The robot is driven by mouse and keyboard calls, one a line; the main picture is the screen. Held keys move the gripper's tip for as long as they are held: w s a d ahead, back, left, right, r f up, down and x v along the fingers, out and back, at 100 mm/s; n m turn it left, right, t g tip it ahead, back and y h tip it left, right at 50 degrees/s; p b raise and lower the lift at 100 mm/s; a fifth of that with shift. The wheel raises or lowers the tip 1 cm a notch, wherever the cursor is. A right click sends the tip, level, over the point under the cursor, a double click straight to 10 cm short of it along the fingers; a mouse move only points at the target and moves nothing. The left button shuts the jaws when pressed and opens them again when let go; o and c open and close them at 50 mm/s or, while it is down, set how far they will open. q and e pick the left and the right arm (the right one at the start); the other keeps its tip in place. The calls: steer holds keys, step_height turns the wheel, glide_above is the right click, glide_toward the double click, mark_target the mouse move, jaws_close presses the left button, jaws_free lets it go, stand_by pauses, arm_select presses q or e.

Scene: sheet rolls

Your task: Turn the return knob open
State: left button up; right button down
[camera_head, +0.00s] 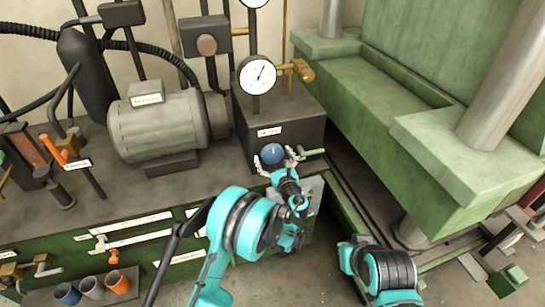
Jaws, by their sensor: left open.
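A round dark-blue knob (272,153) is on the front of the dark grey block under the pressure gauge, below a small white label. I take it to be the return knob; the label is too small to read. My left gripper (277,162) is open, with its pale fingers at the two sides of the knob's lower part. I cannot tell whether they touch it. The gripper hides the knob's lower edge and mount.
The dark grey block (300,110) carries the gauge (257,75) and a brass fitting (303,70). A small green lever (313,152) sticks out just right of the knob. A grey motor (160,125) stands to the left. The large green press (400,110) fills the right. Open floor lies below.

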arm_select(q)
steer(key=shift+w, duration=0.2)
steer(key=c, duration=1.2)
steer(key=shift+o, duration=0.2)
steer(key=shift+a, duration=0.1)
